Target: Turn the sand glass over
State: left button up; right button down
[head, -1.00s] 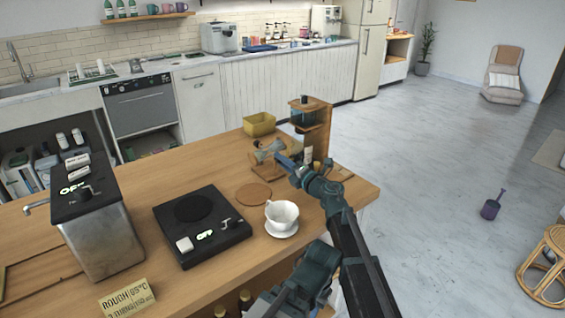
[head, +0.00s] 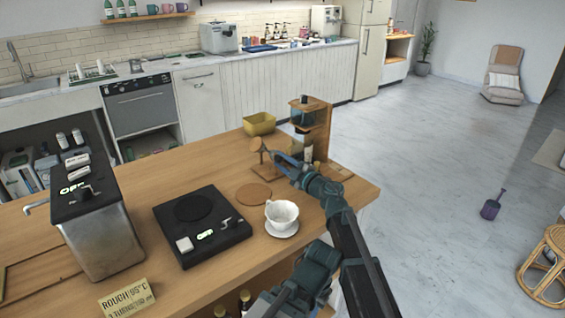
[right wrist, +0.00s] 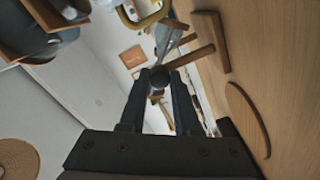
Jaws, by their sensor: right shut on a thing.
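My right gripper (right wrist: 158,85) is shut on the sand glass, at a dark round part between the fingertips. The glass looks tilted in the wrist view; I cannot tell where its sand lies. My left gripper is not in view.
A wooden stand (head: 318,119) with a glass vessel is close behind my right gripper. A yellow bin (head: 259,124) stands at the counter's back edge. A round coaster (head: 254,194), a white cup (head: 282,213) on a saucer and a black scale (head: 203,226) are nearer.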

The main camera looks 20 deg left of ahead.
jog(key=shift+m, duration=1.1)
jog(key=c, duration=0.6)
grip_release()
jog(key=shift+s+d, duration=0.1)
jog(key=v, duration=1.3)
jog(key=shift+s+d, duration=0.15)
jog(key=shift+d, duration=0.05)
